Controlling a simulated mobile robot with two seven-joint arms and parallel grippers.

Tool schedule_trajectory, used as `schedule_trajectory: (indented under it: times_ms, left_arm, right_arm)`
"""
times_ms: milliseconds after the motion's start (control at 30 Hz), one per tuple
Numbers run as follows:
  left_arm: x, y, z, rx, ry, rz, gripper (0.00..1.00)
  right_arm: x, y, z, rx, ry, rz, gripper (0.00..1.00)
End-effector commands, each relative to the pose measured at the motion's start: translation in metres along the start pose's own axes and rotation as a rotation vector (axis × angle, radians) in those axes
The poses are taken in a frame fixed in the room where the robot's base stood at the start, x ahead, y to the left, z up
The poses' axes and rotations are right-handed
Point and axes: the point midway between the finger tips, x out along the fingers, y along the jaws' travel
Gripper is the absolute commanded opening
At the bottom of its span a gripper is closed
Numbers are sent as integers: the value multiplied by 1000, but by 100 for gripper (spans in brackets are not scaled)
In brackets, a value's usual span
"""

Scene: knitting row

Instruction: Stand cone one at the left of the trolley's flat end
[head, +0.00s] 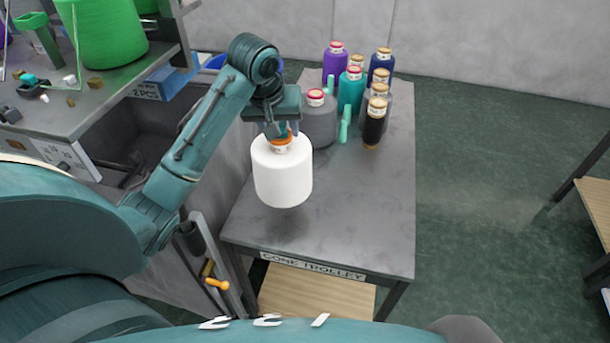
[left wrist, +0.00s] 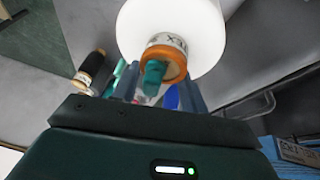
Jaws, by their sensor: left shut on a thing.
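A white cone (head: 283,178) with an orange-brown top hangs upright from my left gripper (head: 279,133), which is shut on its top. In the head view it is over the left side of the grey cone trolley (head: 360,215); I cannot tell whether its base touches the surface. The white cone (left wrist: 172,30) also fills the top of the left wrist view, its labelled orange-brown tip between the fingers of my left gripper (left wrist: 160,85). Whether this is cone one cannot be read. My right gripper is not in view.
Several cones crowd the trolley's far end, including a purple one (head: 333,62), a teal one (head: 350,90), a grey one (head: 319,120) and a black one (head: 374,125). The trolley's near and right parts are bare. A dark workbench (head: 110,100) stands at the left.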

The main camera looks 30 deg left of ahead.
Motion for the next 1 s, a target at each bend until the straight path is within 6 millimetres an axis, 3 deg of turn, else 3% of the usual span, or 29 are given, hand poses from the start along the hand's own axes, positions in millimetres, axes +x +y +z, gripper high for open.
schedule_trajectory:
  times_ms: [100,533,967,1000]
  left_arm:
    - [21,-3,8,1,-1,-1,0]
    - [66,-8,24,1,2,-1,0]
    - [75,-9,26,2,6,1,0]
    - [76,-9,27,2,2,-1,46]
  right_arm:
    - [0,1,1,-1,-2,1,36]
    - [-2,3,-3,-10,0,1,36]
    - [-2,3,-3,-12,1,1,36]
    - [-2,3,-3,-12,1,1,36]
